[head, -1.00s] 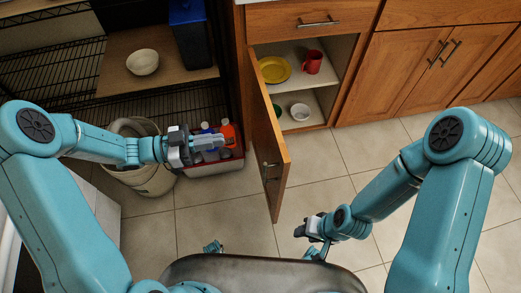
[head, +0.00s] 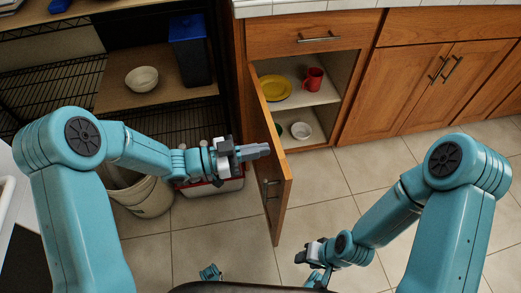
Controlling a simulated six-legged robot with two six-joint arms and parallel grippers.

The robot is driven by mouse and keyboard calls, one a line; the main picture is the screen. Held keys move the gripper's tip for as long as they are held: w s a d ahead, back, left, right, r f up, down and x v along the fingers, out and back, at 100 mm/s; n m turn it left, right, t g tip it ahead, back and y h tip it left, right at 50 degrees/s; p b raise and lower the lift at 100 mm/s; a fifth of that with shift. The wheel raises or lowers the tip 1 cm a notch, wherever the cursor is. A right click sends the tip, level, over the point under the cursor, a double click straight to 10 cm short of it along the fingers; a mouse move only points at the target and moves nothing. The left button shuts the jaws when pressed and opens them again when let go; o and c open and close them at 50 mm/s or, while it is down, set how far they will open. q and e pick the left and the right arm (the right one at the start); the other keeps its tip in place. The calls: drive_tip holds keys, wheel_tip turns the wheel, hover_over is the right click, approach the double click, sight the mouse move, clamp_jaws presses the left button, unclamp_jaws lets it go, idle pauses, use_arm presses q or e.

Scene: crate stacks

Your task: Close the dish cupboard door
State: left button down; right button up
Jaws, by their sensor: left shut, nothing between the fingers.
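The dish cupboard door (head: 272,165) is wooden, hinged at the left side of its opening, and stands wide open toward me. A metal handle (head: 266,190) shows near its free edge. Inside the cupboard are a yellow plate (head: 275,88) and a red mug (head: 313,79) on the upper shelf, with a white bowl (head: 301,130) below. My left gripper (head: 262,151) is shut and empty, just left of the door; I cannot tell if it touches. My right gripper (head: 305,254) is low, right of the door; its fingers are too unclear to read.
A wire rack with a bowl (head: 142,79) and a blue-topped bin (head: 190,50) stands left of the cupboard. A bucket (head: 143,197) and a red-rimmed container (head: 215,188) are beneath my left arm. Tiled floor (head: 330,185) is clear right of the door.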

use_arm(q)
drive_tip(key=shift+w+d, duration=0.1)
drive_tip(key=shift+d, duration=0.25)
